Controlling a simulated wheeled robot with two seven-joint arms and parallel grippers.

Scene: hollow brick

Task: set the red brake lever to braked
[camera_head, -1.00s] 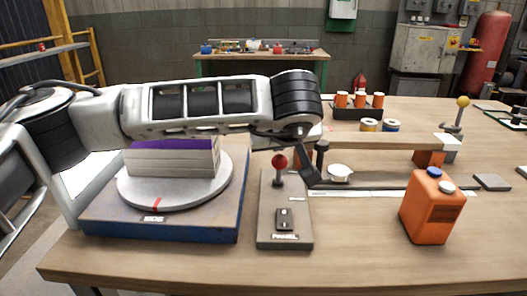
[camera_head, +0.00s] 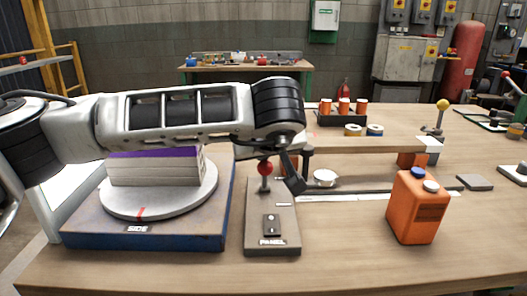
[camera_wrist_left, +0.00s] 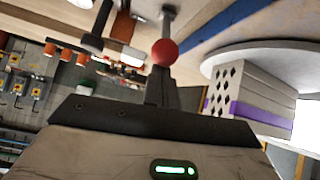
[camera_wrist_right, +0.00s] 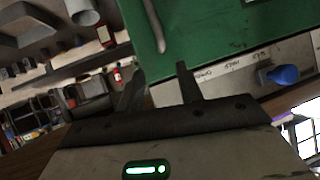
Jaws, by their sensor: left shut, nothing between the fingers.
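The red brake lever (camera_head: 265,168) is a red ball on a short grey stem at the back of a grey panel plate (camera_head: 286,236). Its stem looks roughly upright. My left gripper (camera_head: 294,178) is just right of the ball in the head view, its dark fingers pointing down. In the left wrist view, the red ball (camera_wrist_left: 165,52) is right beyond the tips of the shut, empty fingers (camera_wrist_left: 160,78); I cannot tell whether they touch. My right gripper (camera_wrist_right: 160,85) is open and empty in the right wrist view, over a green surface (camera_wrist_right: 210,35); the head view does not show it.
A turntable (camera_head: 190,203) with a purple-striped grey block (camera_head: 155,170) stands left, under my left arm. An orange canister (camera_head: 416,208) stands right. A yellow-knobbed lever (camera_head: 442,105) is farther back. The table front is clear.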

